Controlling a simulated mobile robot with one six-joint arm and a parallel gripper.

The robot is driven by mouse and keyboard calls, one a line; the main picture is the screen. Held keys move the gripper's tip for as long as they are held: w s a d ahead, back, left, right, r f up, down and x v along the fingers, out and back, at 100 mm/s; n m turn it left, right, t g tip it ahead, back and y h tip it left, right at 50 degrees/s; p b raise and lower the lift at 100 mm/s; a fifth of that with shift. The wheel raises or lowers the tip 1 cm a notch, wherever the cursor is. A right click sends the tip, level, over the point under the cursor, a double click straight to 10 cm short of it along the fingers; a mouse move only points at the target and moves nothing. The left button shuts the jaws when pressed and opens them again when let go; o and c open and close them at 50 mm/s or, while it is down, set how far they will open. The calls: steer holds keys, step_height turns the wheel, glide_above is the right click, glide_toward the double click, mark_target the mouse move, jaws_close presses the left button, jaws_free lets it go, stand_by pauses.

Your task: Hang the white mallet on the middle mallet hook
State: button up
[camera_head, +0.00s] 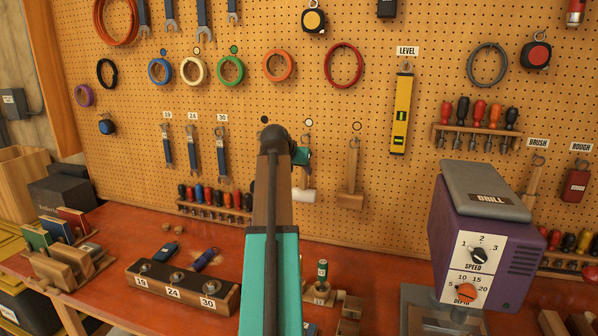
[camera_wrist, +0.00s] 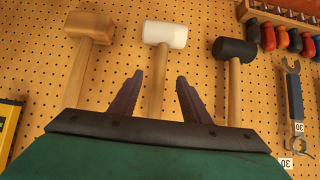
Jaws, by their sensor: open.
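The white mallet (camera_head: 304,195) hangs head down at the pegboard, below the white ring mark (camera_head: 308,123), between the other two mallets. My arm and gripper (camera_head: 302,157) hide most of its handle in the head view. In the wrist view, which looks inverted, its white head (camera_wrist: 165,35) is at top centre and its handle runs down between my fingers. My gripper (camera_wrist: 160,76) is open, one finger on each side of the handle; I see no finger touching it. The middle hook itself is hidden.
A wooden mallet (camera_head: 350,198) hangs to the right. A black mallet (camera_wrist: 236,50) hangs on the other side, hidden by my arm in the head view. Wrenches (camera_head: 193,155) and a screwdriver rack (camera_head: 215,207) are to the left. The purple drill (camera_head: 478,235) stands at right.

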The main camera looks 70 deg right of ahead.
steer(key=b+v, duration=0.3)
steer(key=v, duration=0.9)
steer(key=shift+a+r, duration=0.25)
steer(key=shift+a, duration=0.05)
steer(key=shift+r, duration=0.1)
